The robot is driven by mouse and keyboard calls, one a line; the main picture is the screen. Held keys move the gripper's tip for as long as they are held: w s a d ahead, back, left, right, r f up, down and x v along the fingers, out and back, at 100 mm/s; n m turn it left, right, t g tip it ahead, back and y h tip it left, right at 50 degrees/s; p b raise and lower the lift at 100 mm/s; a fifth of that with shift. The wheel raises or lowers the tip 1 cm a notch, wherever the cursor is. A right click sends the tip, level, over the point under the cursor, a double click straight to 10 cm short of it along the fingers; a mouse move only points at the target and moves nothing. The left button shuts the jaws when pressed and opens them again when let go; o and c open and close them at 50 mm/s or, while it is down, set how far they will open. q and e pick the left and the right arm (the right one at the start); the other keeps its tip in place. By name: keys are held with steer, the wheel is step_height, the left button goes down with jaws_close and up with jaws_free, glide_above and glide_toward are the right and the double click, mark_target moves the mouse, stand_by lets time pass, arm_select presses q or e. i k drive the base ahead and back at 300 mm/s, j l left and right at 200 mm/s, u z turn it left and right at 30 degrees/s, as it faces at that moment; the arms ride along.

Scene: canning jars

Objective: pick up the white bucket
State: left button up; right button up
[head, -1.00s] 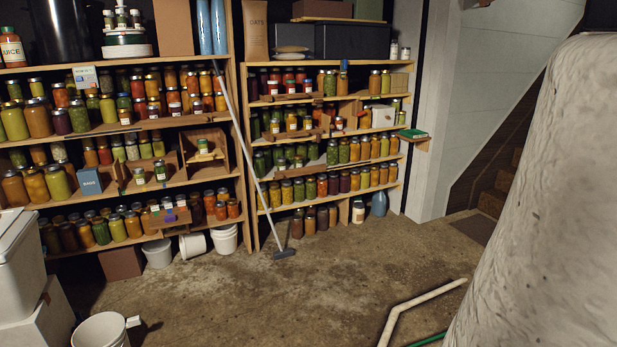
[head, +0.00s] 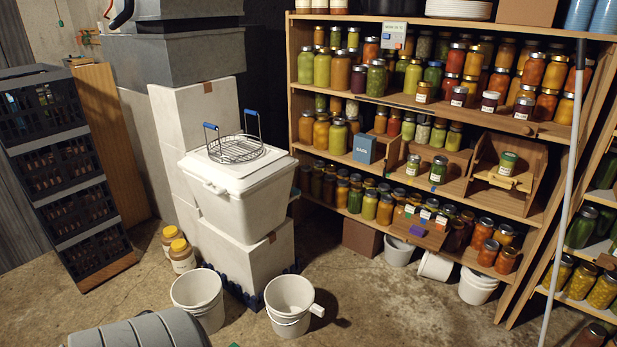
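Several white buckets are in view, and I cannot tell which one the task names. One white bucket (head: 290,318) stands upright on the floor at the bottom centre, with a white tab sticking out to its right. A second white bucket (head: 205,314) stands upright to its left. Under the jar shelf are an upright white bucket (head: 399,253), a white bucket lying on its side (head: 436,268) and what looks like a nested stack of white buckets (head: 477,289). The two front buckets look empty. Neither of my grippers is in view.
A white cooler (head: 240,205) with a wire basket (head: 236,148) stands on a white box behind the front buckets. A grey ribbed object (head: 140,333) is at the bottom left. A pole (head: 566,180) leans at the right. The floor right of the front buckets is clear.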

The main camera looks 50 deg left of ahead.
mark_target(289, 299)
steer(key=i+u, duration=0.2)
steer(key=i, duration=0.25)
steer(key=i+u, duration=0.2)
steer(key=i, duration=0.25)
steer(key=i+l+u, duration=0.2)
steer(key=i, duration=0.25)
steer(key=i+l+u, duration=0.2)
steer(key=i, duration=0.2)
